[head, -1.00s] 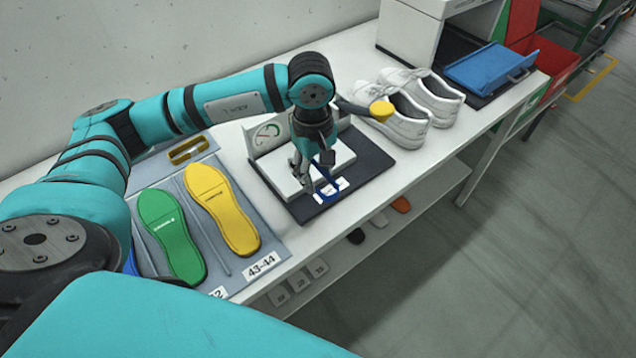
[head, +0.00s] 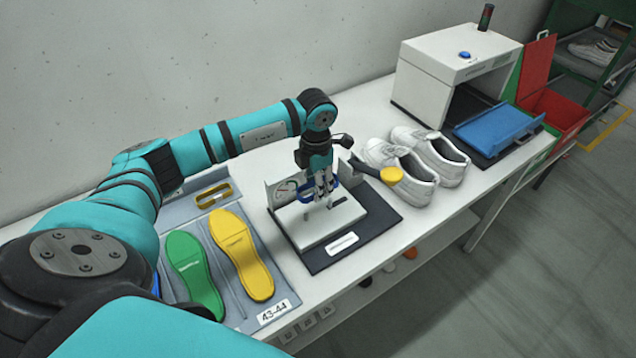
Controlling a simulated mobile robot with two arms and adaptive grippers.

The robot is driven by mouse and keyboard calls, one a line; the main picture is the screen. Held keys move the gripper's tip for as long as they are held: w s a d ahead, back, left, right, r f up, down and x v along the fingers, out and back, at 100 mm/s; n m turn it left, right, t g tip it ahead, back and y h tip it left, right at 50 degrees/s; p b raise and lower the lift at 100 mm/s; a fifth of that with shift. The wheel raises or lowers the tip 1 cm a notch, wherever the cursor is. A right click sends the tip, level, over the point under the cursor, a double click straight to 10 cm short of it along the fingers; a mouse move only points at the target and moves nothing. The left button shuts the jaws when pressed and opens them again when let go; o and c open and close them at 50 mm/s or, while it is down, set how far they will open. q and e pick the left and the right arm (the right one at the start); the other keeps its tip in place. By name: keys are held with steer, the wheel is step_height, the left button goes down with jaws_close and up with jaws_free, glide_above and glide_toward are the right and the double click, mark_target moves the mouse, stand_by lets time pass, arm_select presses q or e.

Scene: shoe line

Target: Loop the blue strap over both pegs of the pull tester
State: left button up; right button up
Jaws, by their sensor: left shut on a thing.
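The pull tester is a white block (head: 312,231) with a round gauge (head: 286,190) at its back left, on a dark base (head: 371,235). My left gripper (head: 323,202) points down over the block, shut on the blue strap (head: 333,183). Blue shows on both sides of the fingers, above the block's top. The fingers hide part of the strap and the pegs, so I cannot tell whether the strap is around either peg. My right gripper is not in view.
Green (head: 193,268) and yellow (head: 241,255) insoles lie on a grey mat to the left. A yellow-ended handle (head: 391,175) sticks out right of the tester, close to white shoes (head: 447,165). A white machine (head: 430,85) with a blue tray (head: 497,130) stands farther right.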

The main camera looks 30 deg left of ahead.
arm_select(q)
steer(key=b, duration=0.3)
glide_above(317, 214)
steer(key=shift+a+f, duration=0.1)
steer(key=shift+f, duration=2.3)
steer(key=shift+f+b, duration=1.65)
steer(key=shift+f, duration=0.4)
steer(key=o, duration=1.2)
steer(key=shift+o, duration=0.2)
steer(key=shift+r, duration=0.15)
step_height(317, 214, up, 12)
steer(key=shift+f, duration=0.2)
